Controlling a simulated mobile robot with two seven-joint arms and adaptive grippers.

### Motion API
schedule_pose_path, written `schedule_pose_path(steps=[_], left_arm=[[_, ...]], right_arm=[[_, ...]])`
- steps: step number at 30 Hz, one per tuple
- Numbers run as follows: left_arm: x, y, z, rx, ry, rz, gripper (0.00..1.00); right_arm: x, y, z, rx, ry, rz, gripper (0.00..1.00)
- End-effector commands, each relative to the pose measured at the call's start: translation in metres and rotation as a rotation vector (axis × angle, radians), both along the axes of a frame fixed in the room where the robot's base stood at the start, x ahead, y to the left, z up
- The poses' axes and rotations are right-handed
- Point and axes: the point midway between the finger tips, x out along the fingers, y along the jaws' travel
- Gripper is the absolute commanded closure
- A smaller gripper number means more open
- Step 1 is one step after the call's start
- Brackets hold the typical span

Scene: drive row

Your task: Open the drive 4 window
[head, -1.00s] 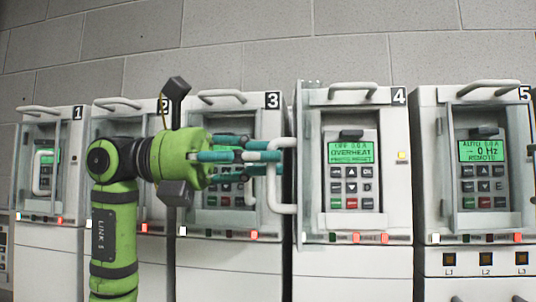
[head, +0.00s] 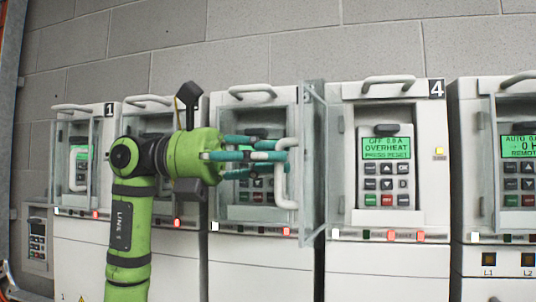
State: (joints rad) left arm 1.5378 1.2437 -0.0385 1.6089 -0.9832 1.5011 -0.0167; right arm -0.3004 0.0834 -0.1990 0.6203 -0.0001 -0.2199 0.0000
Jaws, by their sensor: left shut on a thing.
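Drive 4 (head: 344,96) has a keypad with a green display (head: 387,147) reading OVERHEAT and PRESS RESET. Its clear window (head: 314,190) stands swung out at the left side of the opening, seen at a steep angle. The keypad is uncovered. The white bar handle (head: 287,200) is on the window's left face, in front of drive 3. My left gripper (head: 284,150) reaches in from the left and is shut on this handle. The fingers partly hide the upper handle. My right gripper is not in view.
Drive 3 (head: 222,103) stands behind my left gripper, its keypad partly covered. Drive 1 (head: 88,110) is at the left, and drive 5 (head: 470,100) is cut off at the right edge. The space before drive 4's keypad is clear.

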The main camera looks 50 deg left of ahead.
Motion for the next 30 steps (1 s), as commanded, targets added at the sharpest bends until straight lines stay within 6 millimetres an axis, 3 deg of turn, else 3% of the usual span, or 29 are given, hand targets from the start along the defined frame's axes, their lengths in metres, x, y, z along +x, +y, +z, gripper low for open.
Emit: schedule_pose_path(steps=[5, 6, 7, 19, 30], left_arm=[[0.002, 0.002, 0.001, -0.006, 0.000, 0.007, 1.00], [0.002, 0.002, 0.001, -0.006, 0.000, 0.007, 0.70], [0.002, 0.001, 0.001, -0.006, 0.000, 0.007, 0.58], [-0.002, 0.004, 0.001, -0.005, -0.001, 0.005, 0.58], [-0.033, 0.050, 0.001, -0.007, 0.001, 0.006, 0.58]], right_arm=[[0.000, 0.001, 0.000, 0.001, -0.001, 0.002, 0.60], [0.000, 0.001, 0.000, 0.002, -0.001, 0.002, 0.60], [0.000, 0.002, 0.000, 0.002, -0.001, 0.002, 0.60], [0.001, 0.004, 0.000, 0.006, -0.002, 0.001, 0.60], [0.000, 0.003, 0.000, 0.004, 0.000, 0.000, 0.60]])
